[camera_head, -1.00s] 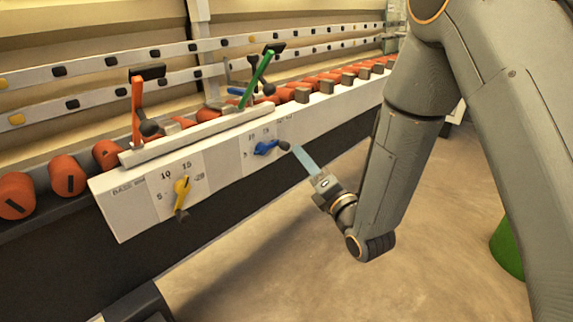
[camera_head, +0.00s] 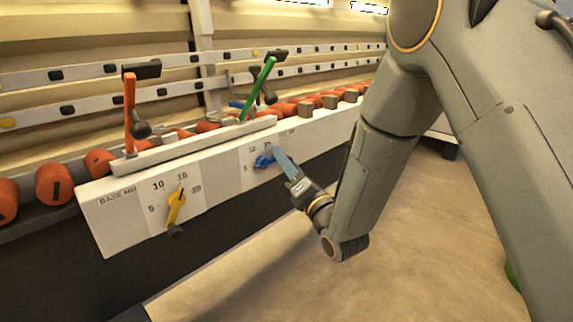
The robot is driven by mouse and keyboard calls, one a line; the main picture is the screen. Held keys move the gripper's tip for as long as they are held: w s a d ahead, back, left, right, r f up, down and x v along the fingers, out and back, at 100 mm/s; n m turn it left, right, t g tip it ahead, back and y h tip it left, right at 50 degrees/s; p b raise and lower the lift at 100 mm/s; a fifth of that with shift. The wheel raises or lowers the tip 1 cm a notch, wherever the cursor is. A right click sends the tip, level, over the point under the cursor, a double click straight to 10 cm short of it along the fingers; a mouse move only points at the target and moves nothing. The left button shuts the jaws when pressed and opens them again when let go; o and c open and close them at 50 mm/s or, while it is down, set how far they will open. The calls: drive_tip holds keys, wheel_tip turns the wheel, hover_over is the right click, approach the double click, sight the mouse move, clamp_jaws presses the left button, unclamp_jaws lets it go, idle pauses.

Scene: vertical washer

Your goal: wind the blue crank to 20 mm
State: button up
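The blue crank (camera_head: 263,162) is on the white front panel (camera_head: 225,172), on the right-hand dial plate. Its scale figures are small and partly covered, so I cannot read its setting. My gripper (camera_head: 279,154) reaches in from the lower right, with its pale blue fingers at the crank's right side. The fingers overlap the crank's right end in the picture and hide its dark knob. I cannot tell whether they touch it, or whether they are open or shut.
A yellow crank (camera_head: 175,208) is on the left dial, marked 5, 10, 15 and 20. An orange lever (camera_head: 131,115) and a green lever (camera_head: 259,88) stand above the panel. Several orange rollers (camera_head: 54,184) line the conveyor.

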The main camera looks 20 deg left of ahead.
clamp_jaws()
